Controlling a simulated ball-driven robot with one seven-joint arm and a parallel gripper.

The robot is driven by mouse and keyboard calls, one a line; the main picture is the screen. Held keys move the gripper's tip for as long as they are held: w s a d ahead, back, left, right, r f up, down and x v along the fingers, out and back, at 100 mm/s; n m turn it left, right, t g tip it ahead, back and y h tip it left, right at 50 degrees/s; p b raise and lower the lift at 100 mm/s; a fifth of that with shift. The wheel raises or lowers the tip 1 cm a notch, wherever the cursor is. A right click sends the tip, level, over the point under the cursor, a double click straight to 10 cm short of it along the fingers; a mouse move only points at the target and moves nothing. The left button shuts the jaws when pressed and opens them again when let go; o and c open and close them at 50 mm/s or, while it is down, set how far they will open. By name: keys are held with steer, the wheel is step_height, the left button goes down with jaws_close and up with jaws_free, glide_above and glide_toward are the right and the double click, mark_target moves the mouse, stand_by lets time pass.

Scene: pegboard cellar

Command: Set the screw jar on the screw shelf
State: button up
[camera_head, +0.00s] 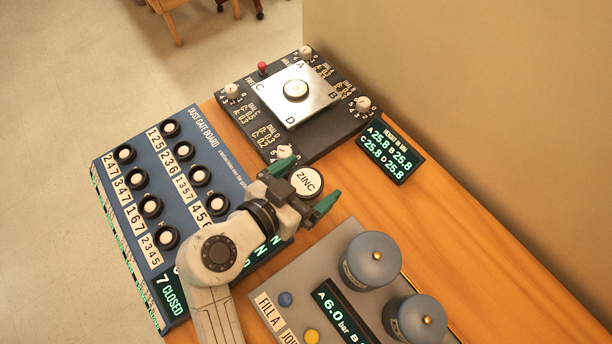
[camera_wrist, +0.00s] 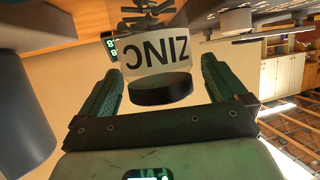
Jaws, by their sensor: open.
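A small jar (camera_head: 307,181) marked ZINC, with a pale round top, sits between the two green fingers of my gripper (camera_head: 303,186). In the wrist view the jar (camera_wrist: 156,50) shows a white band with ZINC upside down and a dark round end toward me. My gripper (camera_wrist: 161,80) is open around it, a finger on each side; I cannot tell whether either finger touches it. Nothing in view is marked as screws, and I cannot make out a screw shelf.
A blue dust gate board (camera_head: 185,128) with knobs lies left. A black dial board (camera_head: 262,103) with a metal plate (camera_head: 318,105) stands behind. A height display (camera_head: 391,151) is right. A grey panel (camera_head: 287,275) with two capped cylinders (camera_head: 369,262) is in front. A wall rises right.

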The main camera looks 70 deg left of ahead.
steer(key=shift+c, duration=0.2)
steer(key=c, duration=1.2)
steer(key=shift+c, duration=1.1)
steer(key=shift+r, duration=0.15)
